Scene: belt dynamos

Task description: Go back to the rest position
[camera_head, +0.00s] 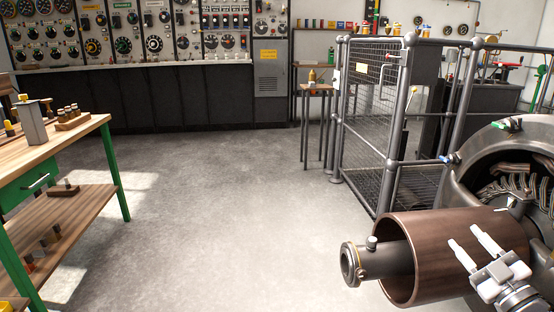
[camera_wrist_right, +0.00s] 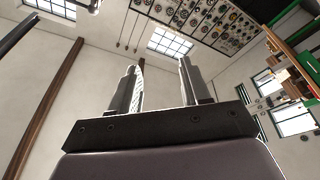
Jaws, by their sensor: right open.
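My right gripper (camera_head: 470,245) shows at the lower right of the head view, in front of the brown cylinder of a large machine. Its two pale fingers are apart with nothing between them. In the right wrist view the fingers (camera_wrist_right: 158,90) stand apart and empty, with the wall, windows and panels beyond. I cannot tell from the head view whether the gripper touches the cylinder. My left gripper is not in view.
A dynamo with a brown cylinder (camera_head: 405,225) fills the lower right. A wooden bench with green legs (camera_head: 112,165) stands at the left. A mesh cage (camera_head: 372,115) and a small stool (camera_head: 317,90) stand beyond. The grey floor (camera_head: 220,200) between is clear.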

